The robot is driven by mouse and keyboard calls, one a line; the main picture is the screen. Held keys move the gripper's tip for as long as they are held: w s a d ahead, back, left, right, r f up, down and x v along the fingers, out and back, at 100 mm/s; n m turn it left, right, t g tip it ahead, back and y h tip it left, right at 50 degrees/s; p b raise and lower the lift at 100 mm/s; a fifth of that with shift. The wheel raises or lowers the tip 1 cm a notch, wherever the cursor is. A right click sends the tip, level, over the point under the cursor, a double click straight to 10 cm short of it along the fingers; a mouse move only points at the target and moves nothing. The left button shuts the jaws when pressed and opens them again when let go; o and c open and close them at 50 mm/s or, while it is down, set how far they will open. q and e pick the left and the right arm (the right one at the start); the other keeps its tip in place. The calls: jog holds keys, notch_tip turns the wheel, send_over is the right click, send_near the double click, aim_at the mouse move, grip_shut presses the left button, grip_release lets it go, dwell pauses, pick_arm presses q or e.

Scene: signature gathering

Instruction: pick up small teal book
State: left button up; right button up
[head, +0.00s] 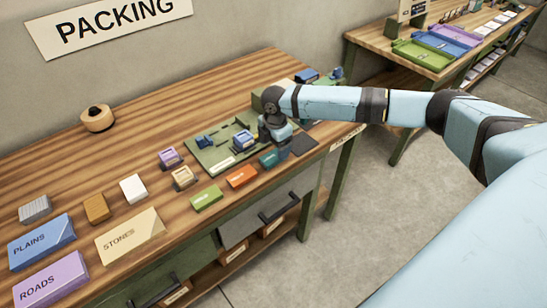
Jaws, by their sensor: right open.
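The small teal book (268,158) lies near the table's front edge, to the right of the orange book (242,177) and green book (207,198). My right gripper (279,146) points down at the teal book, just above or beside it, and partly covers it. Its jaws are open, though the fingertips are hard to make out. I cannot tell whether they touch the book. My left gripper is out of view.
A green tray (204,158) with small pieces sits just left of my right gripper. A dark flat pad (304,144) lies to the right. Labelled boxes, PLAINS (41,240), ROADS (49,279) and STONES (129,236), stand at the left. The table's back left is mostly clear.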

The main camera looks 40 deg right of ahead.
aim_at(275, 155)
notch_tip(275, 155, down, 4)
jog(key=shift+f, duration=0.1)
jog(key=c, duration=1)
